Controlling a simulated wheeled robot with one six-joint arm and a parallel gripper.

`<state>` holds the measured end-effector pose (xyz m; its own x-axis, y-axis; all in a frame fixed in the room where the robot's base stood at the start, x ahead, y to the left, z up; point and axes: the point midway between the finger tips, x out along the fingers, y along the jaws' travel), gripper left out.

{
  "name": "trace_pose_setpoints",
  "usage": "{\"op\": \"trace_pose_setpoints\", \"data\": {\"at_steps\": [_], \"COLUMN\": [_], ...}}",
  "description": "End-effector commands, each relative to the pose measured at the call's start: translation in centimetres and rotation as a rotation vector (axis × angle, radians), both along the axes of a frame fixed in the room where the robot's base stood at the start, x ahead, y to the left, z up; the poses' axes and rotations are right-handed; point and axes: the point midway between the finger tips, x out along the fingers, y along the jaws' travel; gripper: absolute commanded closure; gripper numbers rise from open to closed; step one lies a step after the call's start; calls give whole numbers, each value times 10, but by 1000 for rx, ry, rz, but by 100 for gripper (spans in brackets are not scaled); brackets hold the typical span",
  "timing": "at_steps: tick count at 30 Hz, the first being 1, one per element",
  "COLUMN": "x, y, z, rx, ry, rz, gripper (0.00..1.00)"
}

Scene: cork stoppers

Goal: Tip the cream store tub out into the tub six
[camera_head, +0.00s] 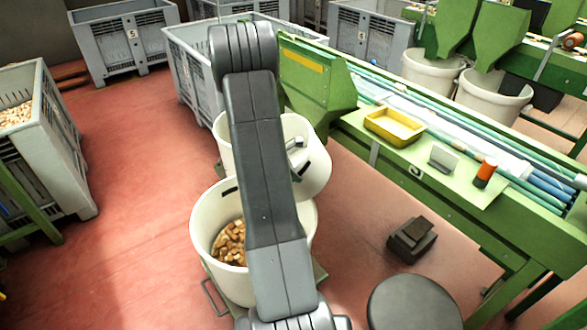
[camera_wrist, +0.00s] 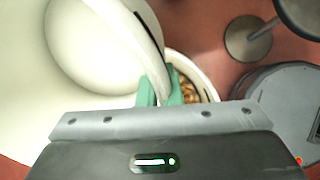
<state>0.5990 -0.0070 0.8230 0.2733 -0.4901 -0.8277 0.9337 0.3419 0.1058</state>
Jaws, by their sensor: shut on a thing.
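A cream tub (camera_head: 313,183), which I take for the store tub, is tilted behind my arm in the head view. In the wrist view the tub (camera_wrist: 28,100) fills the left side, and the part of its inside that shows is bare. My gripper (camera_wrist: 160,92) is shut on its rim, with green fingertips on the wall. A second cream tub (camera_head: 208,262), probably tub six, stands upright nearer in the head view with brown corks (camera_head: 231,243) inside. It shows partly beyond the fingers in the wrist view (camera_wrist: 207,82). I cannot read a number on it. My arm hides parts of both tubs.
A green bench (camera_head: 460,190) with a yellow tray (camera_head: 394,127) runs along the right. A round dark stool (camera_head: 415,303) and a dark pedal-like block (camera_head: 411,240) stand on the floor. A grey crate of corks (camera_head: 62,140) is at left. Red floor between is clear.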

Motion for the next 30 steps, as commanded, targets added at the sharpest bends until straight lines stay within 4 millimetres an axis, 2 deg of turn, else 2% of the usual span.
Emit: {"op": "trace_pose_setpoints", "data": {"at_steps": [1,11,23,30], "x": [1,2,4,4], "y": [-2,-6,-9,-8], "z": [10,16,21,14], "rx": [19,124,222,325], "ry": [5,49,90,132], "rz": [-2,-3,-2,-2], "gripper": [100,100,100,100]}}
